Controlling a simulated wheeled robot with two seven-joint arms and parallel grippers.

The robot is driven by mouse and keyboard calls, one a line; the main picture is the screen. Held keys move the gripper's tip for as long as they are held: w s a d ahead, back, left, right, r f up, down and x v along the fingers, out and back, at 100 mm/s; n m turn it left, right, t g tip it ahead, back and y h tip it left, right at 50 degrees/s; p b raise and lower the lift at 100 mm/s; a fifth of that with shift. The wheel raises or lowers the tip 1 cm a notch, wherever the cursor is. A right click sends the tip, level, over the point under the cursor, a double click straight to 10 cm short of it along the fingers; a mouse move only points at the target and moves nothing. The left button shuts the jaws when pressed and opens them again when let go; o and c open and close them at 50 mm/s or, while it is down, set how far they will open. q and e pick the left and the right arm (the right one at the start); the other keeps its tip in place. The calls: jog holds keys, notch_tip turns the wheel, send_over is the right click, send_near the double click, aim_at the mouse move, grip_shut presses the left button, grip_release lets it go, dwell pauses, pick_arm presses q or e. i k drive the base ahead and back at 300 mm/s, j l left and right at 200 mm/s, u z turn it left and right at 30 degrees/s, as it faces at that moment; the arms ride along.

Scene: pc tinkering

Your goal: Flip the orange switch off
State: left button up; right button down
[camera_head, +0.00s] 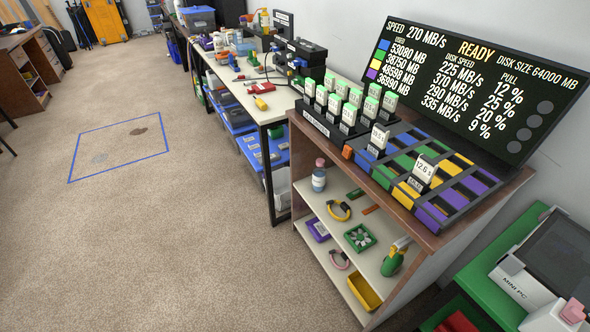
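A small orange block (347,152), which looks like the orange switch, sits at the near left corner of a board with coloured slots (455,213). The board lies on top of a brown-sided shelf unit. The block is too small to tell which way it is set. Neither of my grippers is in view.
White-labelled modules stand in a black rack (318,126) behind the block; two more stand in the board. A black display (475,85) reading READY rises behind. A cluttered workbench (262,112) is at the back, and a Mini PC (510,282) at right. Carpet at left is open.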

aim_at(348, 150)
jog(key=k+j+u, duration=0.1)
jog(key=j, duration=0.35)
jog(key=k+j+u, duration=0.1)
jog(key=j, duration=0.9)
jog(key=k+u, duration=0.05)
